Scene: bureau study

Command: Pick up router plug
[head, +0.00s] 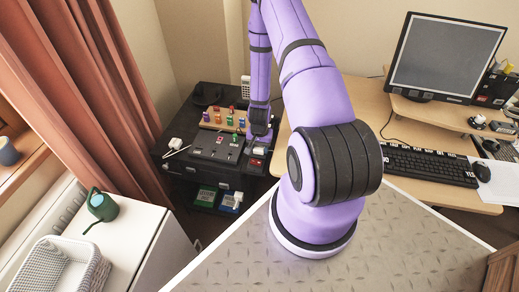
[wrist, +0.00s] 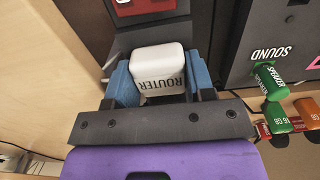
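The router plug (wrist: 158,72) is a white block with ROUTER printed on it, upside down in the wrist view. It sits between the blue fingers of my gripper (wrist: 160,85), and both fingers appear to touch its sides. The plug's underside is hidden, so I cannot tell whether it is seated in a socket. In the head view my gripper (head: 259,141) is low at the right end of the black power strip (head: 208,147), pointing down. The fingertips are too small there to make out.
A wooden rack (head: 222,121) with several coloured plugs stands behind the strip. A green plug (wrist: 270,82) labelled SPEAKER is to the right in the wrist view. A white plug (head: 175,143) lies at the black cabinet's left. The desk with keyboard (head: 428,163) is on the right.

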